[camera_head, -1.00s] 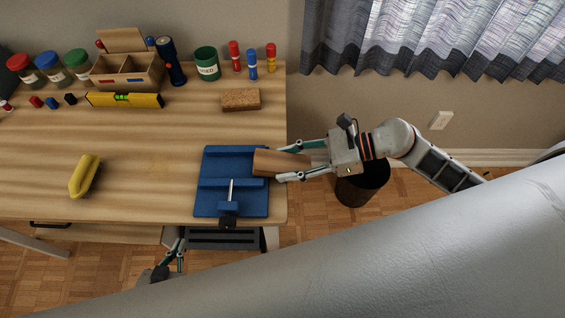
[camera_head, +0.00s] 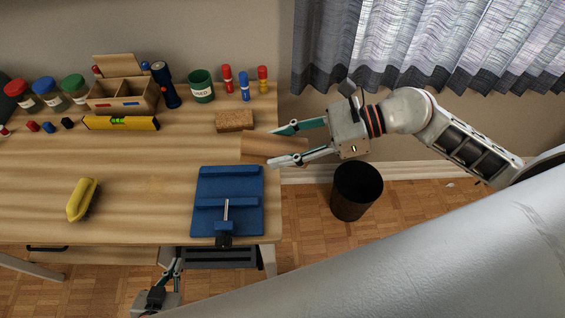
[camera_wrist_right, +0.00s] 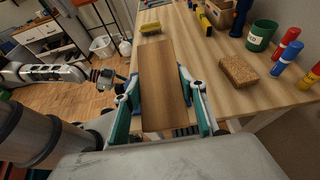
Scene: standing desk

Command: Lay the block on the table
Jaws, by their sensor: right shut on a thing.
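The wooden block (camera_head: 262,146) is a plain brown bar. My right gripper (camera_head: 273,147) is shut on it, with one finger along each long side. The block's left end overlaps the table's right edge in the head view, behind the blue vise; I cannot tell its exact height. In the right wrist view the block (camera_wrist_right: 163,85) points away between the fingers, over the table. The wooden table (camera_head: 140,170) has bare top left of the block. My left gripper (camera_head: 172,268) is low, in front of the table's front edge, its fingers too small to judge.
The blue vise (camera_head: 245,220) stands at the front right corner. A cork block (camera_head: 235,121) lies just behind the wooden block. A yellow brush (camera_head: 82,199) lies at left. A level (camera_head: 120,123), organiser, jars, can and markers line the back. A black bin (camera_head: 357,190) stands on the floor.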

